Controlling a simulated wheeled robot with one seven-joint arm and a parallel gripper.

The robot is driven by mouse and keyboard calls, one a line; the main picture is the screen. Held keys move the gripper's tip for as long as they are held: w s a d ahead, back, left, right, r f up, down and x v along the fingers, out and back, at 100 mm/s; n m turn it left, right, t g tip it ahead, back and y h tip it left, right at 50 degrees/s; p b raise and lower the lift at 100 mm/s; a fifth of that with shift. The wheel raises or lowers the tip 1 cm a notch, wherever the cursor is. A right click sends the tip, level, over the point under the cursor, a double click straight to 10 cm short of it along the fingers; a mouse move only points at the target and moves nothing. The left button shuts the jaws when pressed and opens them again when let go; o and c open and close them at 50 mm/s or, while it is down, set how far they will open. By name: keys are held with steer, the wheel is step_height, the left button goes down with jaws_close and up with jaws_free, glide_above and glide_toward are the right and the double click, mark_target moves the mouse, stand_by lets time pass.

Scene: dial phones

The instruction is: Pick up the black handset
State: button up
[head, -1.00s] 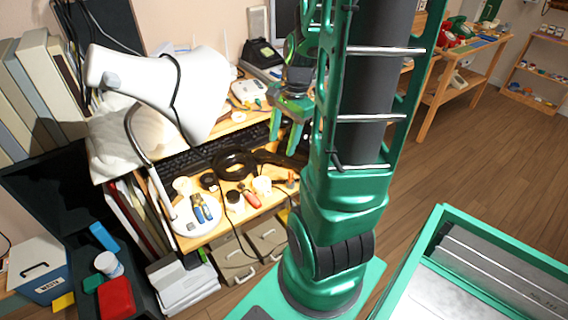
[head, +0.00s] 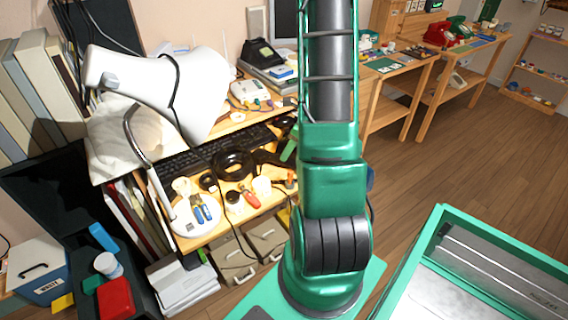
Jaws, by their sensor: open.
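A black dial phone (head: 262,54) stands at the back of the desk, with a black handset (head: 262,45) seeming to rest across its top. A second dark, curved object (head: 272,159) lies beside the black ring on the desk; I cannot tell whether it is a handset. My gripper (head: 289,150) is mostly hidden behind my green arm. Only a small green part, seemingly a finger, shows at the arm's left edge, above the desk and nearer than the black phone. It is open, and nothing is seen in it.
A white lamp (head: 165,90) leans over the desk's left side. A keyboard (head: 215,148), black ring (head: 234,164), screwdrivers and small pots crowd the desk. A white device (head: 249,92) sits before the black phone. Wooden tables (head: 400,90) stand to the right, with open floor (head: 440,170) in front.

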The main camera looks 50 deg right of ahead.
steer(key=shift+x, duration=3.2)
steer(key=shift+s, duration=0.15)
jaws_close()
